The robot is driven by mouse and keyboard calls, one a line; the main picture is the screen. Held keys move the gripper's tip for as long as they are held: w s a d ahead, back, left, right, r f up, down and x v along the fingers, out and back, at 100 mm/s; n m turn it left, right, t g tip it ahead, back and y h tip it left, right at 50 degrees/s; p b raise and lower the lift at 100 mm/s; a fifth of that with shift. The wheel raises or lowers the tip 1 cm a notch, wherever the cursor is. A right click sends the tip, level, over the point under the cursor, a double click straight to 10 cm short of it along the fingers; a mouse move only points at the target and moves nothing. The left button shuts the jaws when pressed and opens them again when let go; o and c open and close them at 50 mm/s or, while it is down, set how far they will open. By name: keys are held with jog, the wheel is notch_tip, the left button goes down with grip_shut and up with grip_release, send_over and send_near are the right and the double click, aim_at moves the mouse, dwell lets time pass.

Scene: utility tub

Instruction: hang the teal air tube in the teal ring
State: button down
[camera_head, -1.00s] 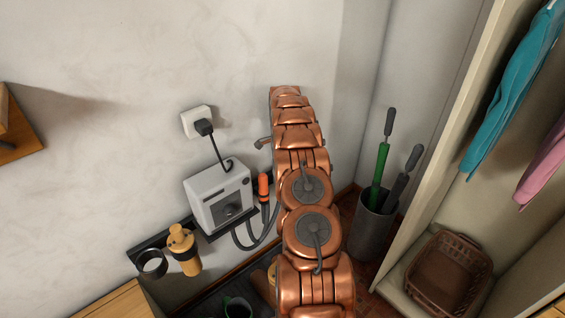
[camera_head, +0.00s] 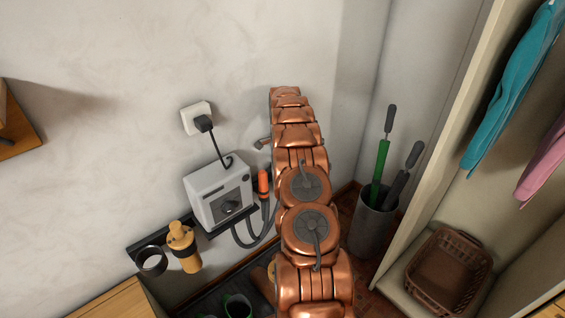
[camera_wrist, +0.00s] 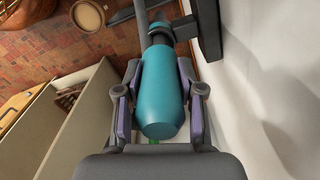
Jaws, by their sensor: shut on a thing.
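My gripper (camera_wrist: 158,100) is shut on the teal air tube (camera_wrist: 162,85) in the wrist view, with a purple-padded finger on each side of its wide body. The tube's narrow end points to the top of the picture, where a grey hose (camera_wrist: 139,14) shows. A dark holder (camera_wrist: 184,28) on a dark bar is close beside that narrow end. I cannot tell whether it touches or surrounds the tube. No teal ring can be made out clearly. In the head view my arm hides the gripper and tube.
In the head view, a grey wall unit (camera_head: 219,194) has an orange tube (camera_head: 263,182) and dark hoses beside it. A yellow tube (camera_head: 183,247) and an empty black ring (camera_head: 151,261) are on the rail at left. A grey bin (camera_head: 372,222) and brown basket (camera_head: 449,270) stand right.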

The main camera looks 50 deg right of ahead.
jog(key=shift+f+b, duration=0.8)
jog(key=shift+f, duration=1.4)
dwell(1.3)
jog(key=c, duration=0.6)
grip_release()
jog(key=shift+c, duration=0.2)
jog(key=shift+r, duration=0.1)
notch_tip(320, 180, up, 11)
jog(key=shift+r, duration=0.45)
jog(key=shift+a, duration=0.1)
